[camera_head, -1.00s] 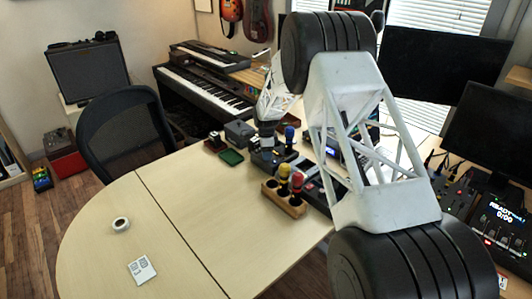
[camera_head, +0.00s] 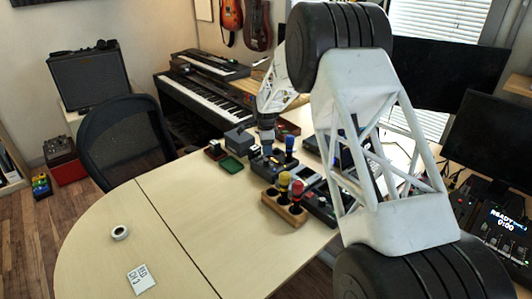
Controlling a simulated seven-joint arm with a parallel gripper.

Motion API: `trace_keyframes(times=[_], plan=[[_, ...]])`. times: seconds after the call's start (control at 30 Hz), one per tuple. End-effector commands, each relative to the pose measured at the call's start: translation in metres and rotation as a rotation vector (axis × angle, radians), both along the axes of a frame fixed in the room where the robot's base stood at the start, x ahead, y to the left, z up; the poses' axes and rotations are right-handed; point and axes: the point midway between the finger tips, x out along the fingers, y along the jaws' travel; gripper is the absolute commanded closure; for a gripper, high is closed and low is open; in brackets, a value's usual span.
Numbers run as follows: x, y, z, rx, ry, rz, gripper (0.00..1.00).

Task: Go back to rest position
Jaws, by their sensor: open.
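My gripper (camera_head: 267,148) is small and dark at the end of my white lattice arm. It points down over the worktop at the middle of the head view, close to a dark device (camera_head: 264,166). Its fingers are hard to make out at this size, but they are open and I see nothing held. I cannot tell whether it touches the device. My arm rises from the lower right, bends at the top and comes down to the gripper.
A wooden block (camera_head: 270,204) with yellow- and red-topped tools stands near my gripper. A green tray (camera_head: 231,165) lies to its left. A tape roll (camera_head: 119,233) and a white card (camera_head: 141,278) lie on the clear left part of the desk (camera_head: 180,215). Monitors (camera_head: 445,75) stand at right.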

Motion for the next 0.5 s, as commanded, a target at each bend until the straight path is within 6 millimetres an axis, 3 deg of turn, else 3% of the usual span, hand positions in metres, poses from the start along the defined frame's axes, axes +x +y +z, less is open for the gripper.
trace_keyframes(times=[0.5], plan=[[-0.0008,-0.0008,0.0065,0.0,0.0,0.002,0.45]])
